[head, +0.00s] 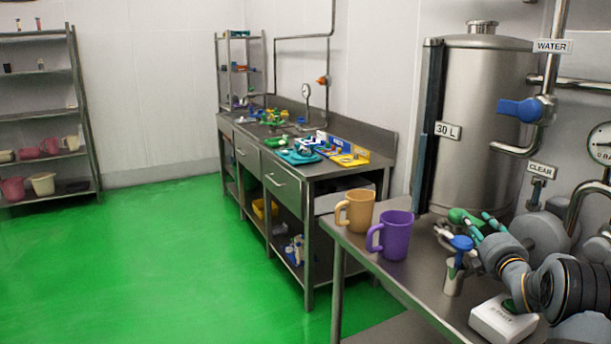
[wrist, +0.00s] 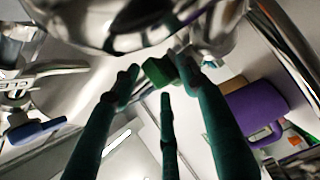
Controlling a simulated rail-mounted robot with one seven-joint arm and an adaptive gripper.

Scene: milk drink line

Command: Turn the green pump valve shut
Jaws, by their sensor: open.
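The green pump valve handle (head: 464,217) sits low in front of the steel tank, above the back of the near steel table. In the wrist view the green handle (wrist: 162,72) shows just past my fingertips, under shiny metal pipework. My gripper (head: 485,222) has dark green fingers and reaches in from the right, close to the handle. In the wrist view my gripper (wrist: 167,80) is open, its fingers spread around the line to the handle. I cannot tell whether any finger touches it. The valve's body is mostly hidden.
A blue-handled valve (head: 461,243) stands just in front of the green handle. A purple mug (head: 396,236) and a tan mug (head: 357,210) stand left on the table. A white box (head: 502,322) lies below my arm. Another blue valve (head: 522,109) is higher up.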

